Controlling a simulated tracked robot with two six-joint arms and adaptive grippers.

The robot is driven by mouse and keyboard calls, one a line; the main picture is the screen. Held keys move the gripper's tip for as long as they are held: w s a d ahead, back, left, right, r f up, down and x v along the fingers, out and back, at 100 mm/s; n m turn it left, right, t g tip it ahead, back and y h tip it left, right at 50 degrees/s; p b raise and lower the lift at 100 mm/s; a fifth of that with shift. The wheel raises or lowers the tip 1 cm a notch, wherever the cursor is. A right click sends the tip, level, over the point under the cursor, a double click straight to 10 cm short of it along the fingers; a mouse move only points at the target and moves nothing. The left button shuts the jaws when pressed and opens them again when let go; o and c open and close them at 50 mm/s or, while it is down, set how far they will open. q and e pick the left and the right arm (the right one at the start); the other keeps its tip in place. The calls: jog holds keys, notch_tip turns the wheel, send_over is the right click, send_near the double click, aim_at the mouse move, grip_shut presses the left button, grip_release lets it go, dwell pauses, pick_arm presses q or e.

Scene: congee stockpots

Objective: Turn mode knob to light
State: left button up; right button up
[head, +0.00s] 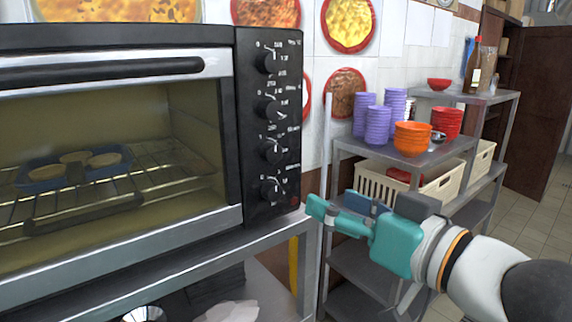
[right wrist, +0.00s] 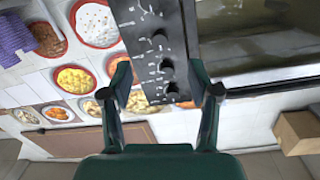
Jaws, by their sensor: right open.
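The black control panel (head: 270,115) of a toaster oven (head: 110,150) carries several black knobs in a column: a top knob (head: 267,60), a second knob (head: 268,107), a third knob (head: 271,150) and a bottom knob (head: 270,190). Their markings are too small to read, so I cannot tell which is the mode knob. My teal right gripper (head: 332,204) is open and empty, apart from the panel, to the right of the bottom knob. In the right wrist view, the panel (right wrist: 150,25) and its knobs show between and beyond the fingers. My left gripper is out of view.
A muffin tray (head: 75,168) sits on a rack inside the closed oven. The oven stands on a metal table (head: 150,265). A shelf (head: 345,146) to the right holds purple cups (head: 377,125), orange bowls (head: 411,138) and cream baskets (head: 375,183).

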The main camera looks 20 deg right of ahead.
jog(key=s+r, duration=0.1)
jog(key=r, duration=0.1)
send_near(276, 155)
jog(key=a+f, duration=0.1)
jog(key=f, duration=0.1)
jog(key=shift+t, duration=0.3)
jog(key=x, duration=0.2)
jog(key=r+p+x, duration=0.1)
jog(key=x, duration=0.2)
jog(key=p+x, duration=0.1)
jog(key=x, duration=0.1)
jog(key=shift+w+d+r, duration=0.3)
jog(key=shift+w, duration=0.05)
jog(key=shift+w+a+p, duration=0.2)
jog(key=shift+w+p, duration=0.1)
jog(key=shift+w, duration=0.4)
jog(key=shift+c, duration=0.2)
